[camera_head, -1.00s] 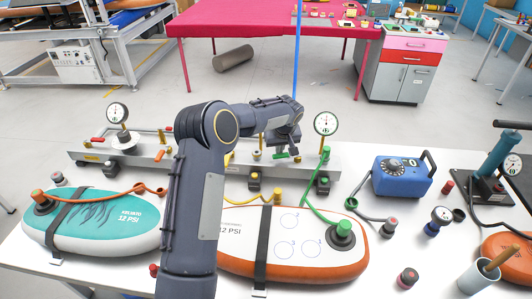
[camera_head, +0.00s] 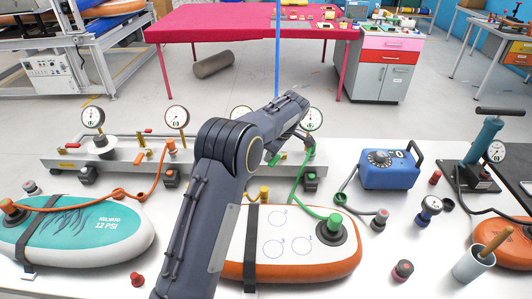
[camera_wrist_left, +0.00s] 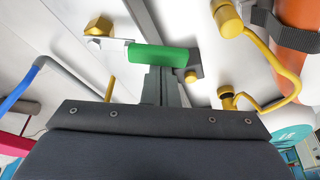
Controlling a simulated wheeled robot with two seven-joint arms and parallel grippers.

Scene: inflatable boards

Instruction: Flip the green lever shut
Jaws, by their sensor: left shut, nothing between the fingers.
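The green lever (camera_wrist_left: 160,55) shows in the left wrist view as a green sleeve on a flat metal strip that runs to a brass nut (camera_wrist_left: 98,28). It lies crosswise in that picture. In the head view a small green part of it (camera_head: 273,160) shows on the manifold's right part, beside my arm. My left gripper (camera_wrist_left: 160,88) is shut and empty, its fingertips right at the green sleeve; whether they touch cannot be told. In the head view the left gripper (camera_head: 299,138) is partly hidden by its own wrist. My right gripper is not in view.
The manifold (camera_head: 60,160) carries several gauges and a green hose (camera_head: 294,185). An orange-edged board (camera_head: 300,262) and a teal board (camera_head: 70,235) lie in front. A blue box (camera_head: 390,168) and a pump (camera_head: 483,150) stand to the right.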

